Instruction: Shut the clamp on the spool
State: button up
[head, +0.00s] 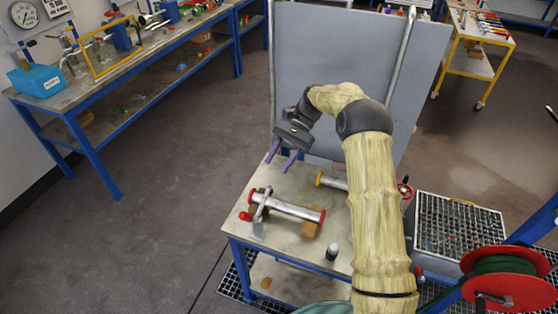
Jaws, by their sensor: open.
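The spool (295,209), a silver pipe with red end flanges, lies on the small work table in the head view. A grey metal clamp (263,203) sits at its left end, with a pale plate-like part angled down toward the table's front. Whether the clamp is open or shut is too small to tell. A red knob-like piece (245,216) shows beside it. My gripper (282,157), with two purple fingers, is open and empty. In the picture it is above the table's back left edge, apart from the clamp and spool.
The work table (285,245) has blue legs. A wooden block (309,230) is by the spool's right end. A yellow-flanged pipe (333,181) lies behind, partly hidden by my arm. A small dark-topped cylinder (332,252) stands at the front. A grey panel (345,70) rises behind.

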jog(key=shift+s+a+f, duration=0.1)
jog(key=c, duration=0.4)
jog(key=s+a+f+n+h, duration=0.1)
jog(key=s+h, duration=0.1)
jog(key=s+a+f+n+h, duration=0.1)
jog(key=s+f+n+h, duration=0.1)
jog(key=s, duration=0.1)
jog(key=s+a+f+n+h+b, duration=0.1)
jog(key=s+a, duration=0.1)
jog(key=shift+s+a+f+n+h, duration=0.1)
jog(key=shift+s+f+n+h, duration=0.05)
jog(key=shift+f+n+h, duration=0.25)
grip_shut()
jog(key=s+f+n+t+h+b, duration=0.1)
jog(key=s+f+n+t+h, duration=0.2)
jog(key=s+n+h, duration=0.35)
jog(key=s+a+f+n+t+h+b, duration=0.1)
jog(key=s+a+n+t, duration=0.5)
jog(key=n, duration=0.5)
jog(key=s+a+f+n+t+h+b, duration=0.1)
jog(key=s+a+f+n+t+b, duration=0.1)
jog(key=s+a+n+t, duration=0.4)
jog(key=a+n+t, duration=0.3)
jog(key=n+t, duration=0.2)
jog(key=n, duration=0.1)
jog(key=shift+a+b, duration=0.25)
jog(key=shift+b, duration=0.05)
jog(key=shift+h, duration=0.25)
